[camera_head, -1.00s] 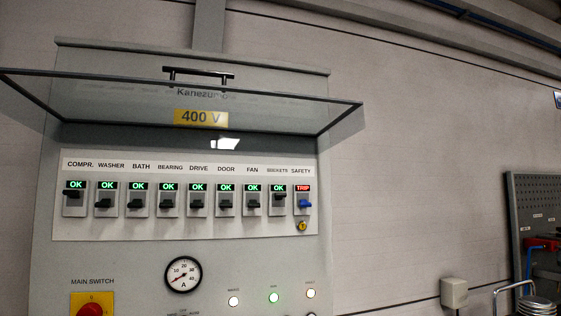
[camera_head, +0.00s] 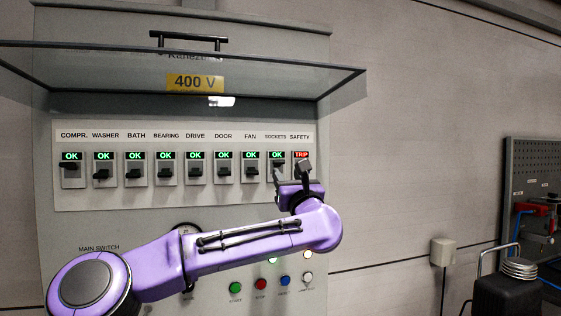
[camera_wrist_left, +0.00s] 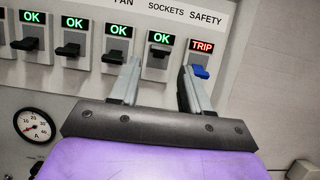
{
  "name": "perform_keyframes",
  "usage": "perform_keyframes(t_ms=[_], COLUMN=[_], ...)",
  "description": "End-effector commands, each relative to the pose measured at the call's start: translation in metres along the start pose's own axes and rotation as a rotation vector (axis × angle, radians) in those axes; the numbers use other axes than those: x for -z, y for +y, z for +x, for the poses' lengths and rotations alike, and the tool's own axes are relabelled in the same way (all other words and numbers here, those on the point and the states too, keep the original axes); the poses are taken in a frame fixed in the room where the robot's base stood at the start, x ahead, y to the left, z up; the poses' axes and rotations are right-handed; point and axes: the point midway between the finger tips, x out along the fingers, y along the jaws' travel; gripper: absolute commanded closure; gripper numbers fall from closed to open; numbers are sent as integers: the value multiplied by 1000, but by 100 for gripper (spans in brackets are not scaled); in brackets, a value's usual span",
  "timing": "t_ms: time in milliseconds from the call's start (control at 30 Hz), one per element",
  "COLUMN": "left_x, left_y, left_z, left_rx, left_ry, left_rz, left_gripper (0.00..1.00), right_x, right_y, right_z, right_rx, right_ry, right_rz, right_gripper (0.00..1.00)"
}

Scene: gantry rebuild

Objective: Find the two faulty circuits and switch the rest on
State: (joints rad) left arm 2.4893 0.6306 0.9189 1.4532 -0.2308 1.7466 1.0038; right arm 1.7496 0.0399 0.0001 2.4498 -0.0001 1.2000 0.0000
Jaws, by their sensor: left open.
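A row of labelled breakers sits on a white panel (camera_head: 230,203) in the head view. The COMPR. (camera_head: 71,168) and SOCKETS (camera_wrist_left: 158,49) levers are up; WASHER (camera_head: 103,174), BATH (camera_head: 135,172), BEARING (camera_head: 166,173), DRIVE (camera_head: 196,172), DOOR (camera_head: 224,171) and FAN (camera_wrist_left: 114,57) levers sit lower. All these show green OK. The SAFETY breaker shows red TRIP (camera_head: 301,155); its blue lever (camera_wrist_left: 201,72) is seen in the wrist view. My left gripper (camera_head: 290,172) is open and empty, below SOCKETS and SAFETY, its right finger just below the blue lever. Contact is unclear.
A raised clear cover (camera_head: 130,75) juts out above the breakers. Below are coloured buttons (camera_head: 260,284) and lamps, with the ammeter (camera_wrist_left: 38,126) mostly behind my arm in the head view.

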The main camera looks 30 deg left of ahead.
Motion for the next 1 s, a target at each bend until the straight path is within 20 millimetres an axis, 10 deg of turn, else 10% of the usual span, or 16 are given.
perform_keyframes(t_ms=[300,700,833,1000], left_x=[-6,0,0,1], left_y=[0,-1,-1,-1], left_z=[71,83,83,82], left_rx=[-1,3,3,2], left_ry=[1,-1,-1,-3], left_rz=[5,6,6,7], left_gripper=[53,53,92,94], right_x=[22,24,24,24], right_y=[5,5,5,5], right_z=[-54,-58,-58,-57], right_rx=[0,0,0,0], right_ry=[0,0,0,0], right_rz=[0,0,0,0], right_gripper=[57,57,57,57])
